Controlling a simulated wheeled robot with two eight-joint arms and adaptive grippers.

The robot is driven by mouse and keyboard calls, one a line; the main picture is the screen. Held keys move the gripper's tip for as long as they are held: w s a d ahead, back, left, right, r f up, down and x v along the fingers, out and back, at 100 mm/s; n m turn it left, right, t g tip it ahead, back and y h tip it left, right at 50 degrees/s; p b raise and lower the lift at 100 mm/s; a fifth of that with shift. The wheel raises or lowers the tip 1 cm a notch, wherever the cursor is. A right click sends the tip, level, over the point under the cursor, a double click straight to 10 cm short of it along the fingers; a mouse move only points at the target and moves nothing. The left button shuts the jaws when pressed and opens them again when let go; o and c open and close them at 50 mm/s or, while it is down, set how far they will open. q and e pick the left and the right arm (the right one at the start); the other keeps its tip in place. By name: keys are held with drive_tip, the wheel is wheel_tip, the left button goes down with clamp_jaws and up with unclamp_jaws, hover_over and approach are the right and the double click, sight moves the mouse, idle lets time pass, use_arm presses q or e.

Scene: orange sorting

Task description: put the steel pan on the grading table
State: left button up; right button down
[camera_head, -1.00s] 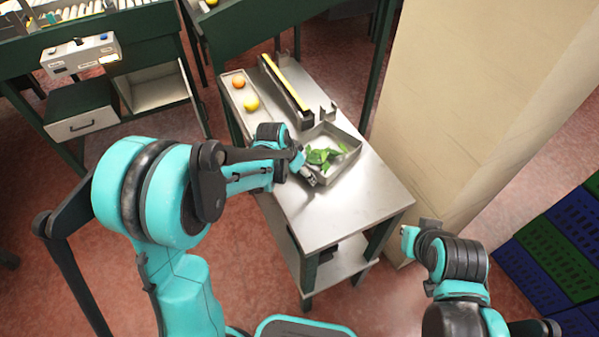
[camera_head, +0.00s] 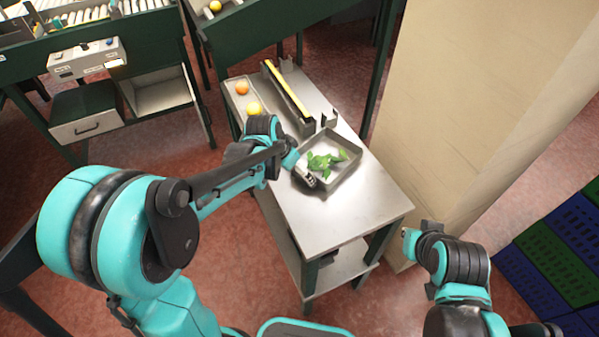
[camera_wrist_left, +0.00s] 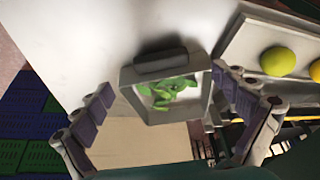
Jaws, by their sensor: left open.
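The square, shallow steel pan (camera_head: 348,171) holds green leaves (camera_head: 325,161) and rests on a steel-topped table (camera_head: 345,217). It also shows in the left wrist view (camera_wrist_left: 205,98), with a dark grey bar along one side. My left gripper (camera_head: 308,178) is at the pan's left edge in the head view. In the left wrist view its fingers (camera_wrist_left: 172,108) are spread wide, with the pan showing between them; contact cannot be told. My right gripper (camera_head: 418,236) is at the lower right, away from the table, its jaws unclear. Which table is the grading table is not marked.
A long tray with an orange (camera_head: 242,88) and a yellow fruit (camera_head: 253,109) lies beyond the pan, beside a yellow-edged rail (camera_head: 288,92). A green roller bench (camera_head: 150,40) stands at the upper left. A tan column (camera_head: 460,110) and blue and green crates (camera_head: 555,245) are at right.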

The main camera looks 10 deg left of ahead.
use_arm(q)
drive_tip(key=s+a+r+n+t, duration=0.1)
drive_tip(key=s+r+n, duration=0.1)
drive_tip(key=s, duration=0.4)
drive_tip(key=s+a+r+n+t+y, duration=0.1)
drive_tip(key=s+a+r+n, duration=0.1)
drive_tip(key=s+r, duration=0.2)
drive_tip(key=s+a+r+n+t+y+p, duration=0.1)
drive_tip(key=s+a+r+n, duration=0.1)
drive_tip(key=s, duration=0.7)
drive_tip(key=shift+a+r, duration=0.25)
drive_tip(key=shift+r, duration=0.2)
drive_tip(key=shift+w, duration=0.1)
